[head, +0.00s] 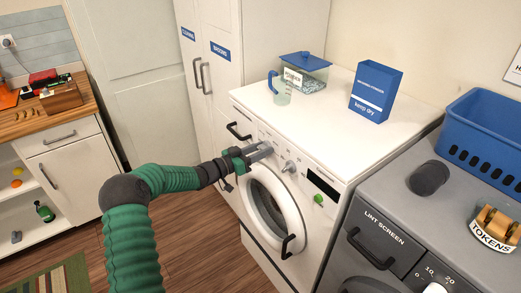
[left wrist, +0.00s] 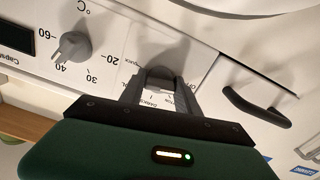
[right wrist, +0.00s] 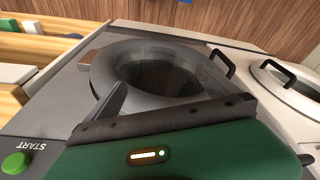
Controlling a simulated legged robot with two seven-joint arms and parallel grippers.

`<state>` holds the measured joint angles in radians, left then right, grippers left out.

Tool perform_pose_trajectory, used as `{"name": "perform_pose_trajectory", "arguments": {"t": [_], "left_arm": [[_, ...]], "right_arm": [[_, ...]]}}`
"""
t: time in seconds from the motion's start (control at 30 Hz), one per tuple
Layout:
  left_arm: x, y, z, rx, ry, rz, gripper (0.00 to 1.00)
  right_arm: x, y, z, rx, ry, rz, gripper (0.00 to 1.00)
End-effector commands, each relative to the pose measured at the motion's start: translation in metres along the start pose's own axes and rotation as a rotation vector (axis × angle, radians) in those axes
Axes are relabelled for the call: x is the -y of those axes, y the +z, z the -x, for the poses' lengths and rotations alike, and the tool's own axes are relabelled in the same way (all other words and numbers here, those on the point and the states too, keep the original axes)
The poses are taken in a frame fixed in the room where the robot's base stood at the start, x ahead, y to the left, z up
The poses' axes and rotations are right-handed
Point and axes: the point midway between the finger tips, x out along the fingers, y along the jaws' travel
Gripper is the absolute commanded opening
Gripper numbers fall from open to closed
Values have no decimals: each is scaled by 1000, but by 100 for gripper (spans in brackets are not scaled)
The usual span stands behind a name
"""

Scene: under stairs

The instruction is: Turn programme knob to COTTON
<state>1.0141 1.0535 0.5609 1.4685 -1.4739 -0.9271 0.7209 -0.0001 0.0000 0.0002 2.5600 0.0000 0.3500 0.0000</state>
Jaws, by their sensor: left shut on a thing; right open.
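The white washing machine (head: 330,215) stands in the middle of the head view, its round door facing front. My left gripper (head: 264,150) is at its control panel, shut on the programme knob. In the left wrist view the grey knob (left wrist: 158,74) sits between the two fingers of the left gripper (left wrist: 160,88). Small printed programme labels around the knob are partly covered by the fingers, so its setting cannot be read. My right gripper (right wrist: 175,100) is open and empty in front of the grey dryer (right wrist: 210,60); it is out of the head view.
A temperature knob (left wrist: 72,47) is beside the programme knob, then a dark display (head: 322,184) and a green button (head: 318,199). A jug (head: 283,92), a lidded box (head: 304,73) and a blue carton (head: 376,93) stand on the washer. A blue basket (head: 485,130) is on the dryer.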

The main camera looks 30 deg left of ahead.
Motion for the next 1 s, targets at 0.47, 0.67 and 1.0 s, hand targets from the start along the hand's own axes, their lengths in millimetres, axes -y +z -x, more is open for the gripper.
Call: {"name": "perform_pose_trajectory", "arguments": {"t": [0.47, 0.67, 1.0], "left_arm": [[4, 1, 2, 3, -10, -8, 0], [4, 2, 2, 2, -8, -64, 0], [4, 4, 2, 3, -8, -311, 0]], "right_arm": [[0, 0, -1, 0, 0, 0, 100], [0, 2, -7, 0, 0, 0, 100], [0, 7, -29, 0, 0, 0, 100]]}}
